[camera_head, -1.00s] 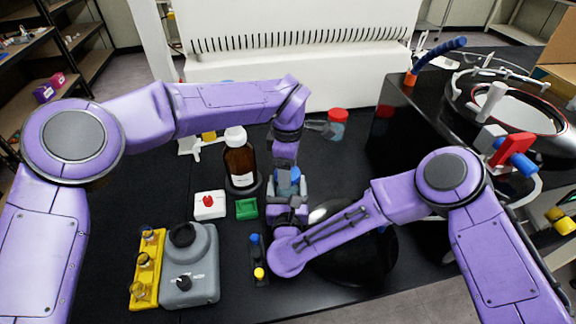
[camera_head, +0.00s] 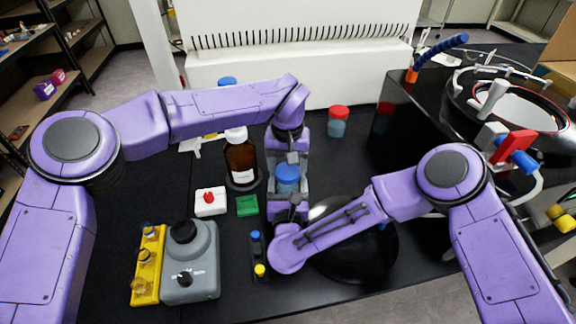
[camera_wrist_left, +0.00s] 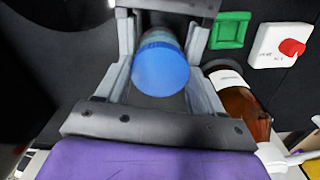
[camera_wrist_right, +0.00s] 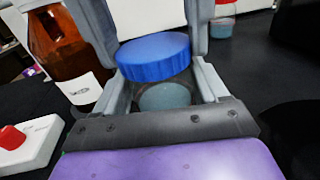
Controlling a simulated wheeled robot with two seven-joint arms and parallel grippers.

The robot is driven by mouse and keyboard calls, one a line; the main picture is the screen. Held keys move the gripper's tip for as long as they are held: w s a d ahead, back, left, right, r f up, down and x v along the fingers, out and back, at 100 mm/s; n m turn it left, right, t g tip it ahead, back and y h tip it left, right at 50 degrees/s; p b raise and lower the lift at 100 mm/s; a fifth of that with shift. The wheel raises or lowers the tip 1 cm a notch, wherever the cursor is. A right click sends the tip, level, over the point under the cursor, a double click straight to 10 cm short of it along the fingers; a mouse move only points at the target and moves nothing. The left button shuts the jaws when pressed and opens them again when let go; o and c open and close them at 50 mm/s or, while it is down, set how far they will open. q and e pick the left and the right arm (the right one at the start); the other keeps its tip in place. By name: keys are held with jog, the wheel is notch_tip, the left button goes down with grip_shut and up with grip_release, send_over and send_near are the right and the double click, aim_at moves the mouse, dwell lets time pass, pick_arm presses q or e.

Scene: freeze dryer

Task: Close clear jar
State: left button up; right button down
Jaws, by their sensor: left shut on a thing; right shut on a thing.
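The clear jar, with bluish contents (camera_wrist_right: 165,97), stands upright between my two grippers. Its blue lid (camera_head: 287,173) sits at its top; I cannot tell whether it is fully seated. The lid also shows in the left wrist view (camera_wrist_left: 161,69) and the right wrist view (camera_wrist_right: 153,57). My left gripper (camera_head: 290,160) comes from the far side and is shut on the blue lid. My right gripper (camera_head: 288,197) comes from the near side and is shut on the jar body. Its fingers flank the body below the lid. The fingers hide parts of the jar.
A brown bottle (camera_head: 240,160) stands left of the jar, with a white red-knobbed box (camera_head: 210,202) and green block (camera_head: 247,206) nearby. A red-lidded jar (camera_head: 338,122) stands behind right. A grey device (camera_head: 192,265), yellow rack (camera_head: 148,265) and round black object (camera_head: 365,255) occupy the front.

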pick_arm(q)
jog(key=o, duration=1)
jog(key=shift+r, duration=2.3)
jog(key=shift+c, duration=0.4)
